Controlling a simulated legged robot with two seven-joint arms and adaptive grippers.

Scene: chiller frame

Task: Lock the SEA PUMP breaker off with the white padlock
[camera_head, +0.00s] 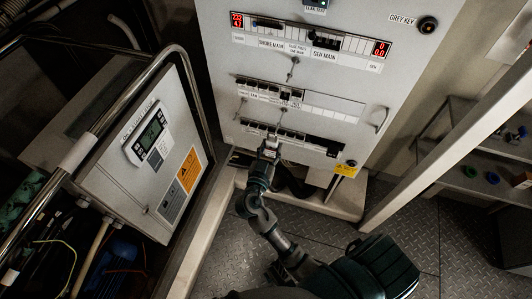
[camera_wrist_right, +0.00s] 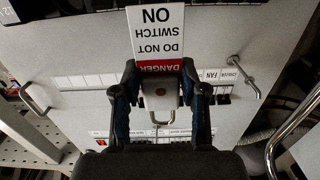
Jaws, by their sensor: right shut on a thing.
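My right gripper (camera_head: 268,150) is at the lower breaker row (camera_head: 310,142) of the grey switch panel (camera_head: 340,75). In the right wrist view my right gripper (camera_wrist_right: 160,72) has its fingers closed on either side of a white padlock (camera_wrist_right: 158,95). The padlock's thin metal shackle (camera_wrist_right: 162,120) points toward the bottom of that view, over the panel face. A red and white danger tag (camera_wrist_right: 157,35) reading "DO NOT SWITCH ON" shows just above the padlock. I cannot read which breaker is SEA PUMP, nor tell whether the shackle touches one. My left gripper is out of view.
Another breaker row (camera_head: 300,98) and an upper row with red displays (camera_head: 236,20) sit above. Panel handles (camera_head: 381,120) stick out. A controller cabinet (camera_head: 155,150) and metal rail (camera_head: 110,105) stand at left. Shelves (camera_head: 480,165) are at right.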

